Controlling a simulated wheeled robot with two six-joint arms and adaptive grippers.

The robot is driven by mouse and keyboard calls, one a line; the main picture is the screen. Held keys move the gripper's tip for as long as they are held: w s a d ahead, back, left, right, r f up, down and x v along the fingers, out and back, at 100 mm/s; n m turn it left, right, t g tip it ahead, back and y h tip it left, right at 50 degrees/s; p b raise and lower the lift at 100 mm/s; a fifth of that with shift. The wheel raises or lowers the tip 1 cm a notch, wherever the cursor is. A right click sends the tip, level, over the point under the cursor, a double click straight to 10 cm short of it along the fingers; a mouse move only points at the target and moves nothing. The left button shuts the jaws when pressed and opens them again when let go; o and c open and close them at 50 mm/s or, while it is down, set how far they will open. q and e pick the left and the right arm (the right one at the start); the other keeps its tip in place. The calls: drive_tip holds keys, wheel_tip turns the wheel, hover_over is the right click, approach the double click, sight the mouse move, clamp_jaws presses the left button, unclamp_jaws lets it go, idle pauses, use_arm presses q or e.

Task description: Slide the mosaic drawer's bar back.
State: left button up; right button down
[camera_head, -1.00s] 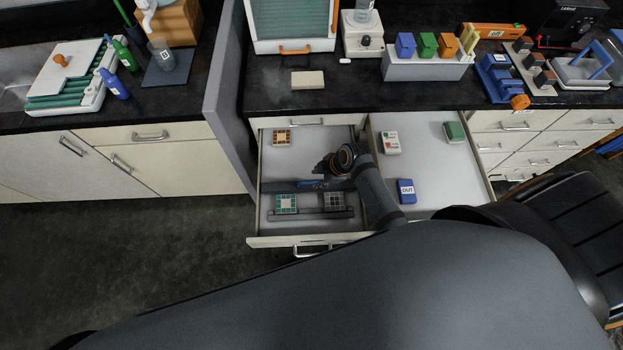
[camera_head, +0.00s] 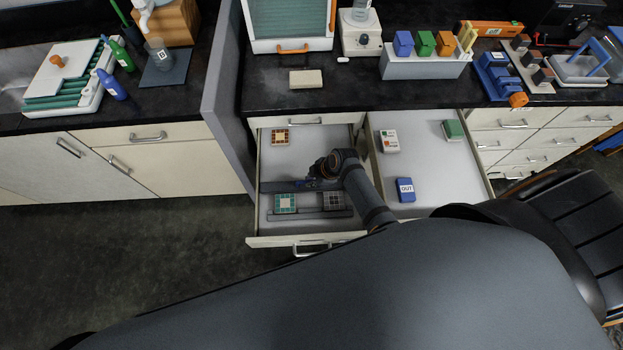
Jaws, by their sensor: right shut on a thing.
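The mosaic drawer (camera_head: 302,155) is the open left drawer. An orange-and-cream mosaic tile (camera_head: 280,137) is behind the bar. A teal mosaic tile (camera_head: 285,203) and a dark grey one (camera_head: 333,201) sit in front of it, by a grey rail. My right gripper (camera_head: 312,184) reaches in from the right and is shut on the bar at its blue part. The wrist partly hides the contact. My left gripper is not in view.
The neighbouring open drawer (camera_head: 425,205) holds a white box (camera_head: 388,141), a green box (camera_head: 452,130) and a blue OUT box (camera_head: 405,190). A grey partition (camera_head: 225,105) stands left of the mosaic drawer. The counter edge overhangs the back.

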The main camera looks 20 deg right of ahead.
drive_tip(key=w+b, duration=0.1)
drive_tip(key=w, duration=0.1)
drive_tip(key=w+d+b, duration=0.1)
drive_tip(key=w, duration=0.1)
drive_tip(key=w+b, duration=0.1)
drive_tip(key=shift+w+d+f, duration=0.2)
drive_tip(key=shift+w+d, duration=0.1)
drive_tip(key=shift+w, duration=0.1)
drive_tip(key=shift+w+d+r, duration=0.15)
drive_tip(key=shift+w, duration=0.3)
drive_tip(key=c, duration=1.4)
unclamp_jaws()
drive_tip(key=shift+r, duration=0.15)
drive_tip(key=v, duration=1.1)
drive_tip(key=shift+s+r, duration=0.25)
drive_tip(key=shift+r, duration=0.05)
drive_tip(key=shift+d, duration=0.1)
